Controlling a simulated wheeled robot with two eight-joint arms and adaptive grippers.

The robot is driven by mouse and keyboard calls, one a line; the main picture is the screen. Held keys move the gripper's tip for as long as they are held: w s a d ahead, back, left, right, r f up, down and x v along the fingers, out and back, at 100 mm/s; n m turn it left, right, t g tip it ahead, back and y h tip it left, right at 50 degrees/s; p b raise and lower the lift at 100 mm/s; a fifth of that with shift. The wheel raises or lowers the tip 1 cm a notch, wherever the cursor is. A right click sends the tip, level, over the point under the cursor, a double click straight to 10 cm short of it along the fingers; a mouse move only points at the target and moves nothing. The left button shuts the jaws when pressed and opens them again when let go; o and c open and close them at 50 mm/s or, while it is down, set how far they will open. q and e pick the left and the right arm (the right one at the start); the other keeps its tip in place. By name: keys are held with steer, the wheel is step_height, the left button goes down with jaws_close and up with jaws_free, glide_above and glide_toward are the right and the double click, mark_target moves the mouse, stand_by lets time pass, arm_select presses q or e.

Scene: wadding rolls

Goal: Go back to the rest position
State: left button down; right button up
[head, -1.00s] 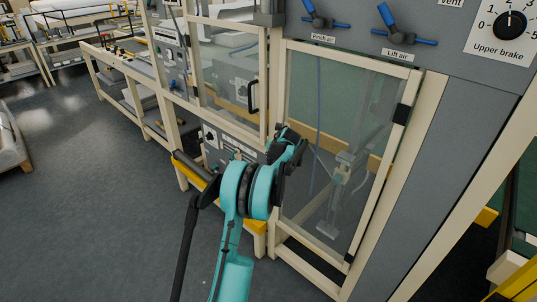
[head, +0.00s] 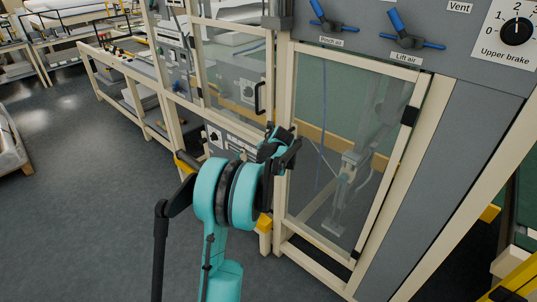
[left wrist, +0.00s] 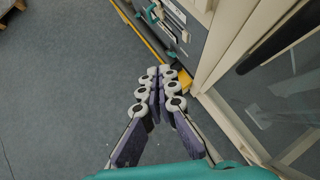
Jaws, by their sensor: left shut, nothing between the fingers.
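My left gripper (left wrist: 160,75) shows in the left wrist view, with its pale-jointed, purple-padded fingers together and nothing between them. Below it there is grey floor to the left and a machine's frame to the right. In the head view my teal and black left arm rises from the bottom middle and bends in front of the machine; the fingers cannot be made out there. My right gripper is in neither view.
A machine with a cream-framed clear door (head: 345,150) stands close behind and right of my arm. Blue-handled valves (head: 408,35) and a brake dial (head: 516,32) sit above. A yellow bar (left wrist: 148,42) runs along its lower edge. Open floor (head: 80,220) lies left.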

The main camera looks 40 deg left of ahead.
arm_select(q)
steer(key=shift+s+r, duration=0.75)
steer(key=shift+s, duration=0.05)
steer(key=shift+a, duration=0.1)
steer(key=s+d+r+n+t+h, duration=0.15)
steer(key=s+d+n, duration=0.25)
steer(key=d, duration=0.4)
steer(key=s+d+r+n+h, duration=0.1)
steer(key=s+d+r+n, duration=0.25)
steer(key=d, duration=0.35)
steer(key=s+d+r+n+t+h, duration=0.15)
steer(key=s+d+n, duration=0.25)
steer(key=d, duration=0.4)
steer(key=s+d+f+n+h, duration=0.1)
steer(key=s+d+f+n, duration=0.1)
steer(key=s+d+n, duration=0.4)
steer(key=s+d+f+n+h, duration=0.2)
steer(key=s+d+n, duration=0.4)
steer(key=s+d, duration=0.4)
steer(key=shift+f+n+h, duration=0.3)
steer(key=shift+f+n, duration=0.05)
steer(key=shift+f, duration=0.4)
